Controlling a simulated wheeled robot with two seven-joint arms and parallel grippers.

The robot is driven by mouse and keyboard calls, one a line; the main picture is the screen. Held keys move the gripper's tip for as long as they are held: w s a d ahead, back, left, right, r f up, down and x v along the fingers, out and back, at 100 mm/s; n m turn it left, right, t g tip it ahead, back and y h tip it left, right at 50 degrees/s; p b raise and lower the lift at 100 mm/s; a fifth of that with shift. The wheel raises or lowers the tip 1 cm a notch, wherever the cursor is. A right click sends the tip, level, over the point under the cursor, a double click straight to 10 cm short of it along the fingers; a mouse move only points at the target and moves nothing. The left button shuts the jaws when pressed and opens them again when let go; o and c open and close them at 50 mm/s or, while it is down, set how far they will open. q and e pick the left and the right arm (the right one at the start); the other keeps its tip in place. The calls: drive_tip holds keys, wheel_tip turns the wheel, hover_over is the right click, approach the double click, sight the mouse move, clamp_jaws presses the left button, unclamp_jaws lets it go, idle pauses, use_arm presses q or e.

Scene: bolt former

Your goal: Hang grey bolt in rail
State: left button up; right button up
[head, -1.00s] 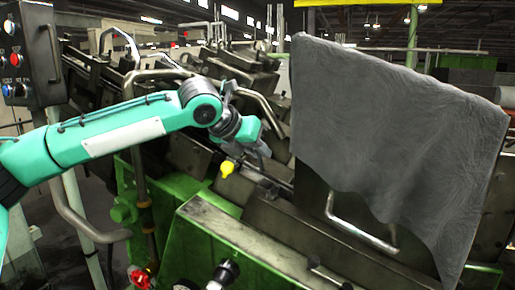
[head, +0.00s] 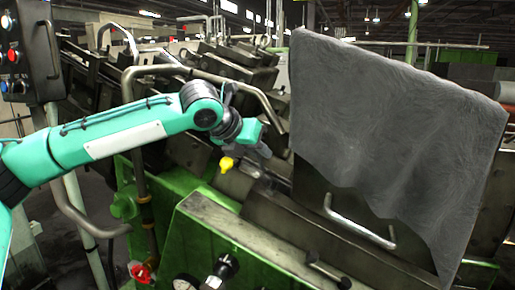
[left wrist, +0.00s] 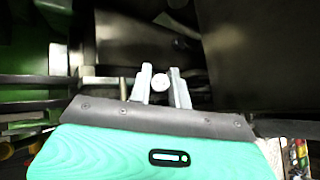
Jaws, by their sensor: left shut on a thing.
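My left gripper (head: 262,152) reaches in from the left over the machine's sloping middle channel. In the left wrist view its two grey fingers (left wrist: 160,88) are closed around a small round pale grey end, which I take to be the grey bolt (left wrist: 160,81). The rest of the bolt is hidden, and in the head view I cannot make it out. Dark parallel bars, perhaps the rail (left wrist: 35,79), run in from the left in the wrist view. I cannot tell whether the bolt touches them. My right gripper is not in view.
A grey cloth (head: 390,130) drapes over the machine cover on the right, above a metal handle (head: 360,222). A bent pipe rail (head: 200,75) passes behind my arm. A control box (head: 28,50) stands at far left.

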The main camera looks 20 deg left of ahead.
use_arm(q)
drive_tip(key=shift+d+f, duration=0.15)
drive_tip(key=shift+f, duration=0.45)
idle(0.8)
drive_tip(key=o, duration=0.8)
drive_tip(key=shift+o, duration=0.4)
drive_tip(key=shift+d+f, duration=0.1)
drive_tip(key=shift+d, duration=0.1)
drive_tip(key=shift+f, duration=0.15)
